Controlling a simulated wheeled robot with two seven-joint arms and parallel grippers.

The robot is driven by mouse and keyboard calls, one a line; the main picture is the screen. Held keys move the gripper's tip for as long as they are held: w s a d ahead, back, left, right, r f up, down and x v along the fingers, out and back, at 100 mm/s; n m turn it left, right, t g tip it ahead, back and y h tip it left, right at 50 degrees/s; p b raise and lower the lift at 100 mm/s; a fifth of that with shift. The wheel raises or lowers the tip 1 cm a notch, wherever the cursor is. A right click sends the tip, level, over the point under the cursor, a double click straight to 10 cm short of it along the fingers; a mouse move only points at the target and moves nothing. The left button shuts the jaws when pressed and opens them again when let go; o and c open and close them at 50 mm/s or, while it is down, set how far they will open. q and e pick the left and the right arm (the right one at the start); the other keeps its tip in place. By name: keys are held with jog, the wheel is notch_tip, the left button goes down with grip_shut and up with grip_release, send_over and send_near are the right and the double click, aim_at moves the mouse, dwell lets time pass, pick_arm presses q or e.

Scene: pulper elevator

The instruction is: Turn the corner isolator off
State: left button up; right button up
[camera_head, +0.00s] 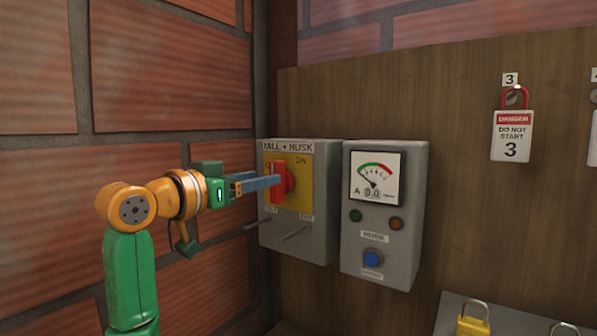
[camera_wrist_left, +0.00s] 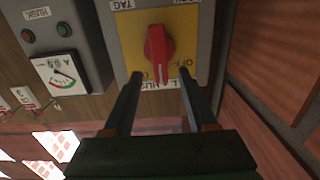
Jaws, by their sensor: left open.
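The corner isolator (camera_head: 305,235) is a grey box marked MILL + HUSK, on the left of the board beside the brick corner. Its yellow plate (camera_head: 302,199) carries a red handle (camera_head: 277,194), which stands roughly upright. The handle also shows in the left wrist view (camera_wrist_left: 159,50), upside down, with OFF lettering to its right. My left gripper (camera_head: 276,181) reaches in from the left, with its fingertips close to the handle. In the left wrist view its two fingers (camera_wrist_left: 160,88) are apart, with the handle beyond the gap between them. I cannot tell whether they touch it. My right gripper is not in view.
A grey ammeter box (camera_head: 408,205) with small lamps and a blue button stands just right of the isolator. A red padlock with a danger tag (camera_head: 511,135) hangs farther right. A yellow padlock (camera_head: 473,324) is at the lower right. The brick wall (camera_head: 175,75) closes the left side.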

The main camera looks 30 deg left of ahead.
aim_at(273, 172)
pick_arm(q)
jog(key=w+p, duration=0.1)
jog(key=w, duration=0.1)
jog(key=w+r+p, duration=0.1)
jog(key=p, duration=0.1)
jog(key=shift+w+d+r+p, duration=0.2)
jog(key=shift+w+p, duration=0.1)
jog(key=shift+w, duration=0.1)
jog(key=shift+w+f, duration=0.35)
jog(key=shift+w, duration=0.45)
jog(key=shift+w+f, duration=0.2)
jog(key=shift+w, duration=0.1)
jog(key=shift+s, duration=0.1)
grip_shut()
jog(key=shift+d, duration=0.1)
